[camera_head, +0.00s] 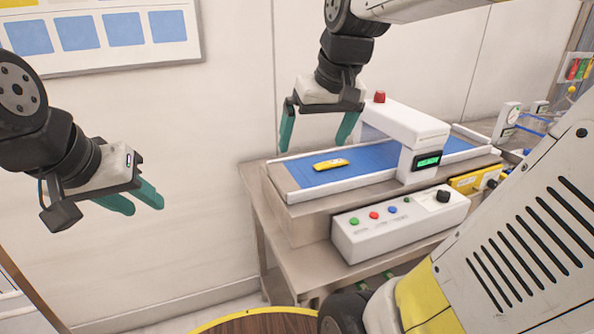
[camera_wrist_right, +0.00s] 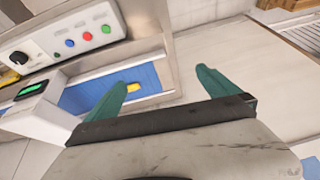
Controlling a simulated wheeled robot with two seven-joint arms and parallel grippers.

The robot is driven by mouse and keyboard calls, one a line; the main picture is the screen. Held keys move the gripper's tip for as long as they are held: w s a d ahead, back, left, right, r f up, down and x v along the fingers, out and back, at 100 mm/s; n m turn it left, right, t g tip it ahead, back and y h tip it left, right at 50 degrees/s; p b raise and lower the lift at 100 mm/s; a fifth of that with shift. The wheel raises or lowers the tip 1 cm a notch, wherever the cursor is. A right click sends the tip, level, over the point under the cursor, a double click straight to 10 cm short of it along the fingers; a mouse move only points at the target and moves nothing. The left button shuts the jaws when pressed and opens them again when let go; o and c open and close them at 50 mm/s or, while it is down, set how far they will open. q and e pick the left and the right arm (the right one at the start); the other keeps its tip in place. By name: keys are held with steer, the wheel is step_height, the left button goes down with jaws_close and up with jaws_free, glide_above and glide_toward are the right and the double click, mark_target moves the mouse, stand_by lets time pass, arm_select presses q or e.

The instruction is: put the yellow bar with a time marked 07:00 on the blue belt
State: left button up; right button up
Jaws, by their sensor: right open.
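A yellow bar (camera_head: 328,164) lies flat on the left part of the blue belt (camera_head: 362,160). Any time marked on it is too small to read. It also shows in the right wrist view (camera_wrist_right: 133,87), partly hidden behind a finger, on the belt (camera_wrist_right: 76,99). My right gripper (camera_head: 313,147) is open and empty, above the belt's left end and apart from the bar. Its spread green fingers show in the right wrist view (camera_wrist_right: 162,80). My left gripper (camera_head: 147,209) is at the far left, with its fingers apart and nothing between them, well away from the belt.
A white arch (camera_head: 405,131) with a red button on top and a green display spans the belt. A control box (camera_head: 400,226) with coloured buttons and a black knob stands in front. A round wooden top (camera_head: 258,322) is at the bottom.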

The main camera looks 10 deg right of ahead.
steer(key=s+a+f+t+y, duration=0.1)
steer(key=s+a+f, duration=0.2)
steer(key=s, duration=0.5)
steer(key=shift+f+m+t, duration=0.3)
steer(key=shift+f, duration=0.3)
